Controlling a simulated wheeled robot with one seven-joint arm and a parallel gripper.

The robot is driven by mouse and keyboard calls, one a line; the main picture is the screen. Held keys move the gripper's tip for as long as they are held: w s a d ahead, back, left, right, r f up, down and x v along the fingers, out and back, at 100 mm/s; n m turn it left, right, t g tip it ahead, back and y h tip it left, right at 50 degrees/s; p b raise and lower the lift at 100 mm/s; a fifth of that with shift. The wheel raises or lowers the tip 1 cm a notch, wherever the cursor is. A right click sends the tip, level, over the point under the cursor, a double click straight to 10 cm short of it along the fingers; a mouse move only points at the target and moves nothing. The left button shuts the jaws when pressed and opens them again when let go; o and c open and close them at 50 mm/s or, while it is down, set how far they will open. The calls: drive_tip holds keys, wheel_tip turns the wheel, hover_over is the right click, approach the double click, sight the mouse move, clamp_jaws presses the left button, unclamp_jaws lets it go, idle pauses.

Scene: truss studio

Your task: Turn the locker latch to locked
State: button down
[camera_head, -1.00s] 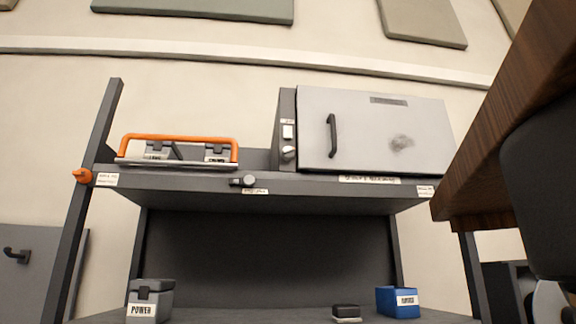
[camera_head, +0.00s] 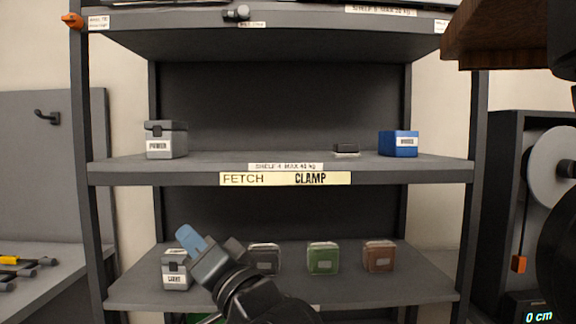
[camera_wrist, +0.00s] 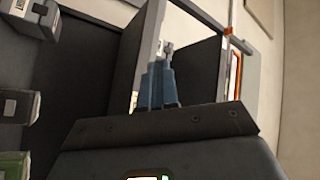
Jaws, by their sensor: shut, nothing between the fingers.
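The grey-white locker from the earlier head view is above the frame now, so its latch is not visible there. A round knob (camera_head: 242,13) sits on the front edge of the upper shelf; I cannot tell its function. My gripper (camera_head: 190,238) is low in the head view, in front of the bottom shelf's left part, with blue fingers pointing up and left. In the wrist view the blue fingers (camera_wrist: 163,85) lie together, shut and empty. No locker latch can be made out in the wrist view.
The middle shelf (camera_head: 130,172) holds a grey box (camera_head: 166,139), a small dark item (camera_head: 346,149) and a blue box (camera_head: 398,143). Below stand a grey box (camera_head: 176,270) and green (camera_head: 323,258) and brown (camera_head: 378,256) containers. A brown wooden edge (camera_head: 500,40) overhangs upper right.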

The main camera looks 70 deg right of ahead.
drive_tip(key=s+d+r+m+h+b, duration=0.1)
drive_tip(key=d+r+m+h, duration=0.25)
drive_tip(key=r+m, duration=0.45)
drive_tip(key=d+r+m+h, duration=0.3)
drive_tip(key=d+r, duration=0.2)
drive_tip(key=r, duration=0.7)
drive_tip(key=s+d+r+m+g+h+b, duration=0.1)
drive_tip(key=s+d+r+m+h, duration=0.2)
drive_tip(key=s+r+m, duration=0.45)
drive_tip(key=s+d+r+m+g+h+b, duration=0.15)
drive_tip(key=s+d+r+m, duration=0.25)
drive_tip(key=s+r+m, duration=0.4)
drive_tip(key=shift+n+h, duration=0.35)
drive_tip(key=shift+h, duration=0.05)
drive_tip(key=p+x, duration=0.1)
drive_tip(key=x, duration=0.2)
drive_tip(key=p+x, duration=0.1)
drive_tip(key=x, duration=0.3)
drive_tip(key=a+p+x, duration=0.1)
drive_tip(key=x, duration=0.3)
drive_tip(key=shift+w+r, duration=0.25)
drive_tip(key=shift+w, duration=0.1)
drive_tip(key=r, duration=0.1)
drive_tip(key=w+r+p, duration=0.1)
drive_tip(key=r, duration=0.1)
drive_tip(key=shift+w+a+r+p, duration=0.15)
drive_tip(key=shift+w+r+p, duration=0.2)
drive_tip(key=shift+r+p, duration=0.05)
